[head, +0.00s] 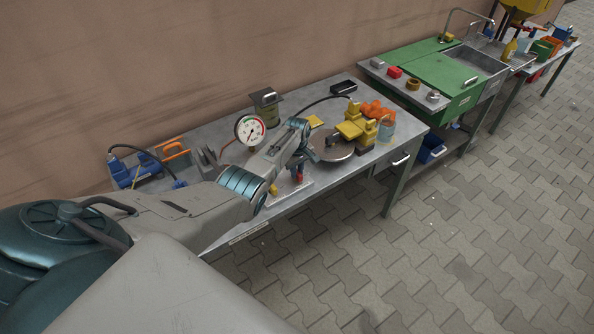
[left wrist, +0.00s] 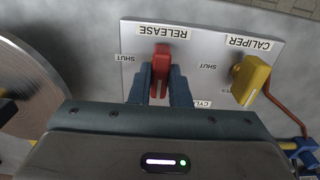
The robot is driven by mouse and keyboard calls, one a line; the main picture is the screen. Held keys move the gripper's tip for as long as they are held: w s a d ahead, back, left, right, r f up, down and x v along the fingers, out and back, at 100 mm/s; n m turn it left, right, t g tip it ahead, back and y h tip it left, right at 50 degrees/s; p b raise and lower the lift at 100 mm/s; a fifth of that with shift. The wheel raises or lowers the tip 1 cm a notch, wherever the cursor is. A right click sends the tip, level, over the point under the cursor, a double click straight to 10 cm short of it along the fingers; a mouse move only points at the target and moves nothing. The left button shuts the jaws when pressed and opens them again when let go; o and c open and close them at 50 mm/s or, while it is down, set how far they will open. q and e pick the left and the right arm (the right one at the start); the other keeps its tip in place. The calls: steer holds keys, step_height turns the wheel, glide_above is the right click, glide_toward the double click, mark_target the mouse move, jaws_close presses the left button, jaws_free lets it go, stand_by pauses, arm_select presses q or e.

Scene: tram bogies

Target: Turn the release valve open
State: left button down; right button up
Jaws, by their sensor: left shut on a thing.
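The release valve's red handle (left wrist: 161,65) stands below the upside-down RELEASE label in the left wrist view. A SHUT label (left wrist: 127,58) is to its left. The handle lies along the picture's height, not towards that label. My left gripper (left wrist: 161,90) is shut on the handle, one finger on each side. It hides the lower part of the valve and any label there. In the head view, my left gripper (head: 298,162) is over the valve plate (head: 291,190) at the table's front, with a little red (head: 300,174) showing below. My right gripper is not in view.
A yellow caliper valve (left wrist: 250,80) is close beside the gripper, with a copper pipe (left wrist: 287,112). A metal disc (head: 334,151) and yellow caliper (head: 355,124) are to the right. A gauge (head: 250,129) stands behind my arm. The table's (head: 340,179) front edge is close.

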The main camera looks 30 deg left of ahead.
arm_select(q)
steer(key=c, duration=1.4)
jaws_free()
steer(key=shift+o, duration=0.2)
steer(key=shift+r, duration=0.55)
step_height(320, 180, up, 10)
steer(key=b, duration=0.1)
steer(key=shift+f, duration=0.15)
